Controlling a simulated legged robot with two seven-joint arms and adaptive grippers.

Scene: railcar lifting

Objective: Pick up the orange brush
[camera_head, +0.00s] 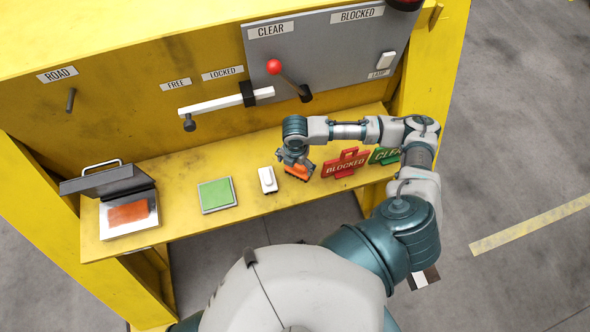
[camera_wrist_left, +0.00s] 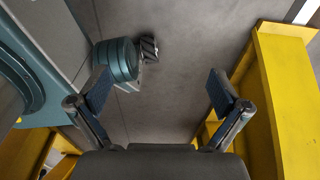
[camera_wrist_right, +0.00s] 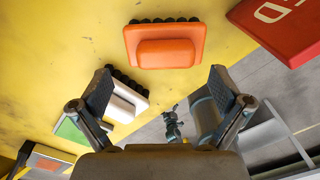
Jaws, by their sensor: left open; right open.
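The orange brush (camera_head: 298,172) lies on the yellow shelf, partly hidden by my right gripper (camera_head: 290,160). In the right wrist view the orange brush (camera_wrist_right: 166,45) shows a raised orange handle block and dark bristles along its edge. My right gripper (camera_wrist_right: 160,92) is open and empty. The brush shows above and beyond its fingertips, not between them. My left gripper (camera_wrist_left: 160,92) is open and empty, over grey floor between yellow frame parts. It is not seen in the head view.
A white brush (camera_head: 267,180) lies left of the orange one; further left are a green pad (camera_head: 217,195) and an open box with an orange pad (camera_head: 128,213). Red BLOCKED (camera_head: 345,163) and green CLEAR signs (camera_head: 384,155) are to the right. Levers and a grey panel (camera_head: 330,50) are behind.

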